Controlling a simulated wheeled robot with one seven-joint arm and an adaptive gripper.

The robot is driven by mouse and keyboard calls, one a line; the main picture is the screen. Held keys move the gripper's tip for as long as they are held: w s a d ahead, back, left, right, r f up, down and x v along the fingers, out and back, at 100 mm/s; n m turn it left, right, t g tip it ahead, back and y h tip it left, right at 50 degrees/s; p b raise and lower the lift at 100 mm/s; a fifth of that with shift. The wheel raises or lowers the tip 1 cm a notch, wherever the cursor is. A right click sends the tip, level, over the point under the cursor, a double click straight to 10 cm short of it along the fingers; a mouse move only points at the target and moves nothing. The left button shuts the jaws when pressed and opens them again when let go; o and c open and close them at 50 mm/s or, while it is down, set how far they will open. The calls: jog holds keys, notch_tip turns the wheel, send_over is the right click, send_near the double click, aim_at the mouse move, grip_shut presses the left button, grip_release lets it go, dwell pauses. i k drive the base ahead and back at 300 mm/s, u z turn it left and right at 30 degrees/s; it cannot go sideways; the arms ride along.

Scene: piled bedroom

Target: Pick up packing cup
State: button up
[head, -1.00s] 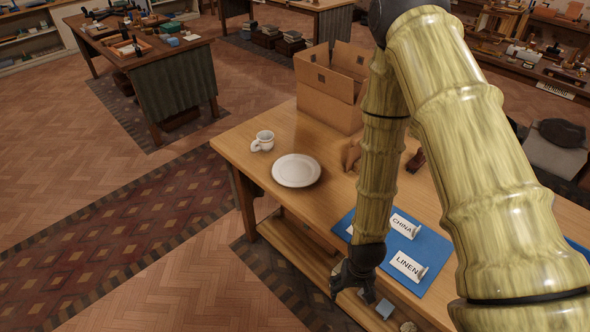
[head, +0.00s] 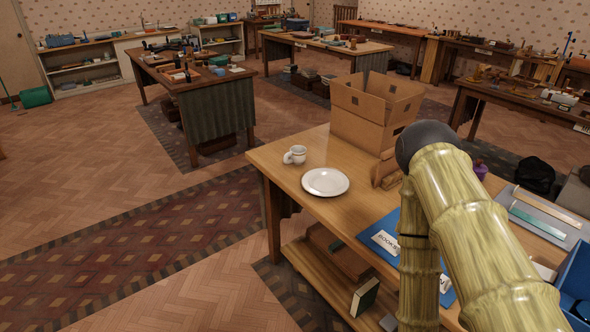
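The packing cup (head: 295,155) is a small white mug. My bamboo-patterned arm comes in from the lower right and bends downward in front of the table. My gripper is not in view; the arm runs out of the bottom of the picture. Nothing touches the cup.
An open cardboard box (head: 376,112) stands on the table right of the cup. A blue mat (head: 385,228) with label cards lies in front, partly hidden by my arm. The floor left of the table is clear.

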aim_at(297, 154)
jog(key=u, duration=1)
jog(key=i, duration=1.5)
jog(key=z, duration=0.8)
